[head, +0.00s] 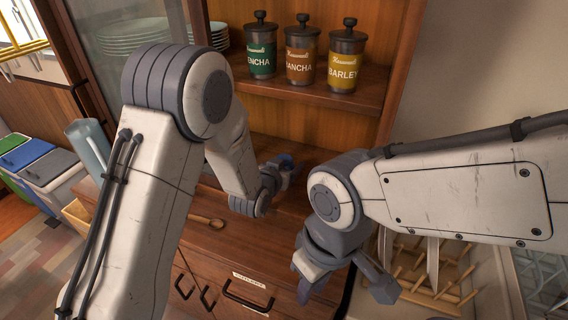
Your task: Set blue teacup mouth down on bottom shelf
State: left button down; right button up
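A small patch of blue, which looks like the blue teacup (285,159), shows at the tip of my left gripper (281,172), low in the wooden cabinet. Most of it is hidden by the gripper, so I cannot tell its mouth direction, or whether the fingers are closed on it. My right gripper (345,284) is open and empty, in front of the drawers and left of the dish rack. The cabinet's open shelf (372,92) holds jars; the space beneath it, where my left gripper reaches, is partly hidden by my arms.
Three labelled jars (302,55) stand on the shelf. Stacked plates (133,33) sit behind glass at left. A wooden spoon (207,221) lies on the counter. A wooden dish rack (432,272) with plates is at lower right. Bins (50,165) stand at far left.

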pick_arm(q)
jog(key=shift+f+b, duration=0.4)
jog(key=shift+f, duration=0.05)
pick_arm(e)
jog(key=shift+f, duration=0.45)
pick_arm(q)
grip_release()
pick_arm(e)
jog(key=shift+d, duration=0.1)
